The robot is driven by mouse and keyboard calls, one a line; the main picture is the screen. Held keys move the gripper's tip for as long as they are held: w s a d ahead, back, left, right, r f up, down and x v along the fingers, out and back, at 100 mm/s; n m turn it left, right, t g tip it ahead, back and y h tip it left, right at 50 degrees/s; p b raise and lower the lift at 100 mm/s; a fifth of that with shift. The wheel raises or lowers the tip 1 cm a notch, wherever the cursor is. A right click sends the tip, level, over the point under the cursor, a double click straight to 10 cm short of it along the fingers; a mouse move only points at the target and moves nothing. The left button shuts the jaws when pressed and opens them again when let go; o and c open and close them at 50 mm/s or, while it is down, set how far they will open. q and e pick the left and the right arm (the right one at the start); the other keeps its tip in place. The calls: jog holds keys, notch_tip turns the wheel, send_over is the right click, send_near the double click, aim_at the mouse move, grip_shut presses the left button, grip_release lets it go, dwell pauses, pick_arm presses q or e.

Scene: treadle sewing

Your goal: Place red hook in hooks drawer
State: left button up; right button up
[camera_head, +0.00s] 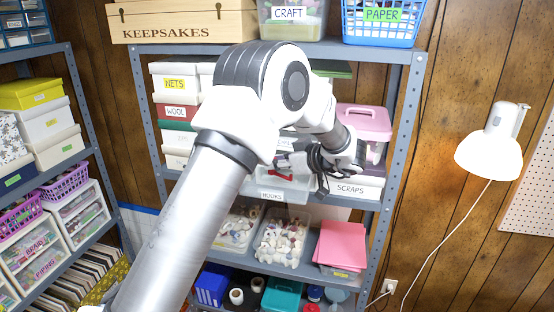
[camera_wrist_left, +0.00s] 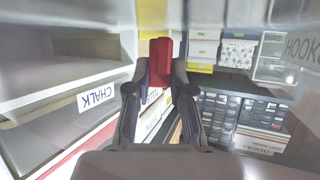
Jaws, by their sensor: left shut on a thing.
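The red hook (camera_wrist_left: 160,62) is between the fingertips of my left gripper (camera_wrist_left: 160,75) in the left wrist view. In the head view the red hook (camera_head: 282,175) shows as a small red patch by the dark fingers of my left gripper (camera_head: 292,165), just above the hooks drawer (camera_head: 285,190). This drawer is pale and translucent, labelled HOOKS, and looks pulled out from the shelf. In the wrist view the HOOKS label (camera_wrist_left: 302,48) is at the right edge. My arm hides part of the shelf. My right gripper is not in view.
A drawer labelled CHALK (camera_wrist_left: 98,95) is at the left of the wrist view. A pink case (camera_head: 364,125) and a SCRAPS box (camera_head: 352,188) stand right of the gripper. Open bins (camera_head: 282,240) sit on the shelf below. A white lamp (camera_head: 488,150) hangs at right.

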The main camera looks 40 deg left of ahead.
pick_arm(q)
jog(key=shift+w+f, duration=0.55)
jog(key=shift+f, duration=0.05)
jog(key=shift+s+r, duration=0.1)
jog(key=shift+s, duration=0.45)
jog(key=o, duration=0.6)
jog(key=shift+o, duration=0.9)
jog(key=shift+w+f, duration=0.2)
jog(key=shift+w, duration=0.05)
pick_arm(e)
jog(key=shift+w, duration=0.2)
pick_arm(q)
jog(key=shift+s, duration=0.1)
